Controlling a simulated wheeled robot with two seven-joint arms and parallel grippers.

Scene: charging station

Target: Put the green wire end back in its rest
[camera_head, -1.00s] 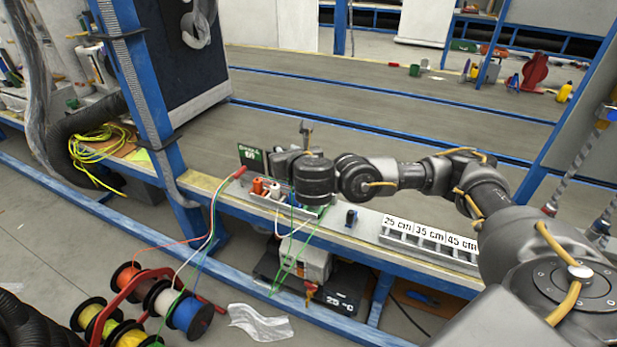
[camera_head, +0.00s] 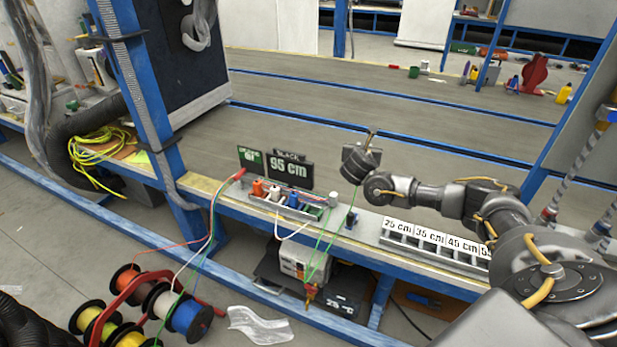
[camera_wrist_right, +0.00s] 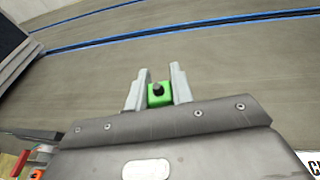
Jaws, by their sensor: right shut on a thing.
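The green wire end (camera_wrist_right: 158,95) is a green block with a dark knob, held between the two grey fingers of my right gripper (camera_wrist_right: 157,91) in the right wrist view. In the head view the right gripper hangs over the bench, right of the wire rest, and its fingertips are hidden. The green wire (camera_head: 328,238) runs from below it down past the bench front. The wire rest (camera_head: 322,214) is a grey tray on the bench. Orange (camera_head: 258,187), white (camera_head: 274,193) and blue (camera_head: 293,199) wire ends stand in its left part. My left gripper is not in view.
A "BLACK 95 cm" display (camera_head: 290,170) and a green sign (camera_head: 250,160) stand behind the rest. A length-labelled rack (camera_head: 432,246) is further right. Wire spools (camera_head: 188,316) sit on the floor.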

